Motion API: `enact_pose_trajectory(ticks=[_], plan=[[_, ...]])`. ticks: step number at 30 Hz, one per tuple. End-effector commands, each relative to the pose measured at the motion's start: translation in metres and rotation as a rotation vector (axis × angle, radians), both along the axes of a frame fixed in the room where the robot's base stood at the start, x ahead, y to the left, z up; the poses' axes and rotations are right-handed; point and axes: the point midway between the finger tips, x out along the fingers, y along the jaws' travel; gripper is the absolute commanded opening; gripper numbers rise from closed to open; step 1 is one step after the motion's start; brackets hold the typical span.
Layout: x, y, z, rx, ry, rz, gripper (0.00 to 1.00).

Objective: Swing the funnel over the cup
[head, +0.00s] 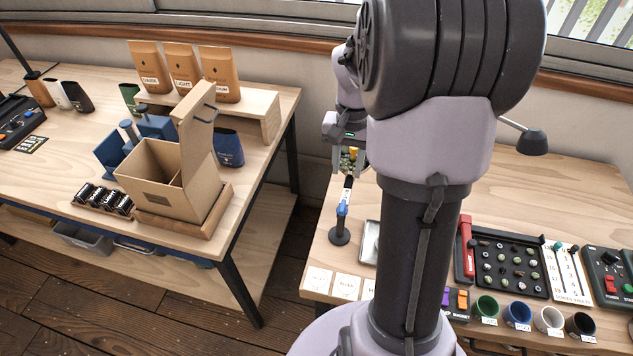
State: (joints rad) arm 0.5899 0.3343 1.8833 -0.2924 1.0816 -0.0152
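The stand has a round black base (340,237), a blue collar (342,208) and a white label. Something small, yellow and green (350,157) shows between or behind the fingers; I cannot tell whether they touch it. I cannot clearly make out a funnel. At the table's front right stand a green cup (486,307), a blue cup (517,313), a white cup (549,318) and a black cup (580,325), each with a label.
My arm hides the table's middle. A black bean tray (510,262), a red bar (467,246) and a control box (608,275) lie right. White cards (318,280) lie at the front left edge. The left table holds an open cardboard box (160,178). A floor gap separates the tables.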

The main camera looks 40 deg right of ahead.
Motion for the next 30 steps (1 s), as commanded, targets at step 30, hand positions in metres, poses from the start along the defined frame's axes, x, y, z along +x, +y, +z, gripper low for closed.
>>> enact_pose_trajectory(ticks=[30], plan=[[0.000, 0.001, -0.139, 0.001, -0.001, 0.002, 0.05]])
